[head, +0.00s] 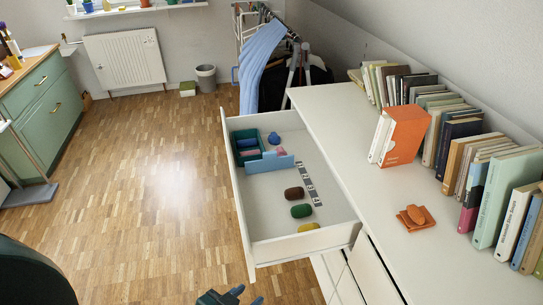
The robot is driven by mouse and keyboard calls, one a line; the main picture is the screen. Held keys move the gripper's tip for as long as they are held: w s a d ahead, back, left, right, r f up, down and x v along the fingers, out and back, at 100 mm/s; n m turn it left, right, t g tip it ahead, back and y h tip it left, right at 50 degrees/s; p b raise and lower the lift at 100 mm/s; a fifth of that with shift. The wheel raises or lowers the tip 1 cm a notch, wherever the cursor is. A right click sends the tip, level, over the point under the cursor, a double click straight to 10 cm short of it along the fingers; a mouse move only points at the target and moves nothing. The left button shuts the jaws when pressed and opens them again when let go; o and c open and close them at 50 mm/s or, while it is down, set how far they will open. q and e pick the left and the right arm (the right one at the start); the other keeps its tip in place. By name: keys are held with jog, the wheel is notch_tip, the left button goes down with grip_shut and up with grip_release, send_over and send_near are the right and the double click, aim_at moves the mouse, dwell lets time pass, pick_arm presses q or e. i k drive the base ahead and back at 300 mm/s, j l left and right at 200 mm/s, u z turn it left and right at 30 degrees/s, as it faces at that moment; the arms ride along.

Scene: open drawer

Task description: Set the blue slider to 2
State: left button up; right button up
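The blue slider (268,163) is a light blue upright panel standing across the inside of the open white drawer (300,244). A strip of small number marks (309,186) runs along the drawer floor to its right. The slider stands by the far end of this strip; the digits are too small to read surely. My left gripper (247,297) shows at the bottom edge, in front of the drawer and apart from it. My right gripper is not in view.
Beyond the slider are a dark green box (248,144) and a blue object (274,139). Nearer lie brown (294,193), green (301,211) and yellow (308,228) objects. The white top (352,140) holds books and an orange item (415,217). Floor left of the drawer is clear.

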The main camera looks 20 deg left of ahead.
aim_at(270, 162)
jog(key=k, duration=0.8)
jog(key=k+z, duration=0.15)
jog(key=z, duration=0.25)
jog(key=k+z, duration=0.15)
jog(key=z, duration=0.2)
jog(key=k+l+z, duration=0.15)
jog(key=z, duration=0.25)
jog(key=j+z, duration=0.1)
jog(key=z, duration=0.35)
jog(key=j+z, duration=0.15)
jog(key=z, duration=0.3)
jog(key=j+z, duration=0.1)
jog(key=z, duration=0.35)
jog(key=k+j, duration=0.1)
jog(key=j, duration=0.45)
jog(key=k+j, duration=0.15)
jog(key=j, duration=0.4)
jog(key=k+j, duration=0.1)
jog(key=j, duration=0.4)
jog(key=k+j, duration=0.15)
jog(key=j, duration=0.4)
jog(key=k+j, duration=0.1)
jog(key=j, duration=0.45)
jog(key=k+j, duration=0.15)
jog(key=j, duration=0.4)
jog(key=k+j, duration=0.1)
jog(key=j, duration=0.45)
jog(key=k+j, duration=0.1)
jog(key=j, duration=0.4)
